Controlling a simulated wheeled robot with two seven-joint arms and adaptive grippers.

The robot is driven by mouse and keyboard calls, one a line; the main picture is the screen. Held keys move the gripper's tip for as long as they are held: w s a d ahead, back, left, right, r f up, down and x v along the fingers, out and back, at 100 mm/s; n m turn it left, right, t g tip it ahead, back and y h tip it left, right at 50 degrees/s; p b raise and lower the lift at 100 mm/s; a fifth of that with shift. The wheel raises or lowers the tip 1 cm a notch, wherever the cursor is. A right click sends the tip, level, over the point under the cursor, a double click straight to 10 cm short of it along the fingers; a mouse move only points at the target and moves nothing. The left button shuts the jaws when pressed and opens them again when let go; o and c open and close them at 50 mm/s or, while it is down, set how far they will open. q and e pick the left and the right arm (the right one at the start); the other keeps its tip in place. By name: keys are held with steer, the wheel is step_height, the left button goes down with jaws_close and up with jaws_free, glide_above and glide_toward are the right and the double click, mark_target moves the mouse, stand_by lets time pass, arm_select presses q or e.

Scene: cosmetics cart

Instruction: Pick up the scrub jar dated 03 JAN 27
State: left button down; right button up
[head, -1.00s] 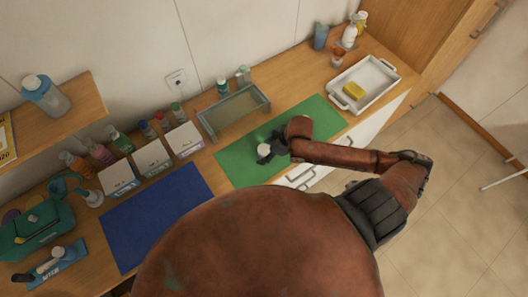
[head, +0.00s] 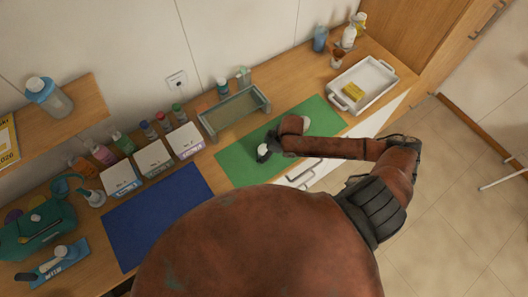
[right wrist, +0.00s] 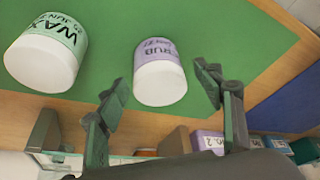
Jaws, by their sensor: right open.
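The scrub jar (right wrist: 160,72) has a white lid and a lilac label reading "RUB"; its date line is too small and slanted to read surely. In the right wrist view it lies between and beyond the spread fingers of my right gripper (right wrist: 166,100), which is open and empty. In the head view the jar's white lid (head: 263,151) shows on the green mat (head: 235,170), beside the dark gripper (head: 270,143). A wax jar (right wrist: 46,52) with a pale green label and a partly readable June date stands left of the scrub jar in the wrist view. My left gripper is not in view.
A grey-green open tray (head: 234,112) stands behind the mat. White labelled boxes (head: 154,158) and several bottles line the wall. A blue mat (head: 158,215) lies left. A white tray (head: 385,70) with a yellow sponge (head: 354,92) is at right.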

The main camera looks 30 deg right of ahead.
steer(key=shift+f, duration=0.2)
steer(key=shift+c, duration=0.5)
steer(key=c, duration=1.1)
steer(key=shift+c, duration=0.5)
steer(key=shift+r, duration=0.15)
